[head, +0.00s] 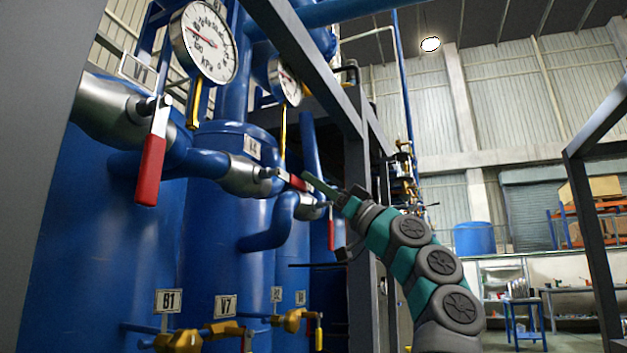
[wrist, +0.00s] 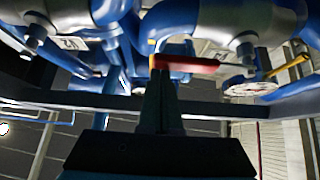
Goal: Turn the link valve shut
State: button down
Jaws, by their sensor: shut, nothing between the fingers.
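A valve with a red lever (head: 297,181) sits on the silver fitting (head: 243,176) of the blue pipe between the tanks, under a small tag that looks like V4. None of the tags readably says link. The lever points right, sloping slightly down, roughly along the pipe. My gripper (head: 313,181) is shut and empty, its tip at the lever's right end; I cannot tell whether it touches. In the wrist view the red lever (wrist: 185,64) lies crosswise just beyond my gripper's fingertips (wrist: 160,74).
Left of it, valve V1's red lever (head: 151,171) hangs down. Pressure gauges (head: 205,41) stand above. Brass valves (head: 220,329) are low in front of the blue tanks. A dark frame post (head: 363,220) stands close behind my arm.

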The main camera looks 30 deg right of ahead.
jog(key=shift+f+m+t+h+b, duration=0.4)
jog(key=shift+f+m+h+b, duration=0.15)
jog(key=shift+m+h+b, duration=0.35)
jog(key=shift+s+f+m+t+h+b, duration=0.1)
jog(key=shift+f+m+t+h+b, duration=0.45)
jog(key=shift+m, duration=0.5)
jog(key=shift+f+m+t+h+b, duration=0.25)
jog(key=shift+f+m+h+b, duration=0.15)
jog(key=shift+m+h+b, duration=0.4)
jog(key=s+a+f+m+h+p, duration=0.3)
jog(key=s+a+f+m+h, duration=0.2)
jog(key=m, duration=0.8)
jog(key=shift+s+a+f+h, duration=0.4)
jog(key=shift+a+f+h, duration=0.85)
jog(key=shift+f+h, duration=0.7)
jog(key=shift+a+r, duration=0.1)
jog(key=shift+r, duration=0.05)
jog(key=shift+g, duration=0.3)
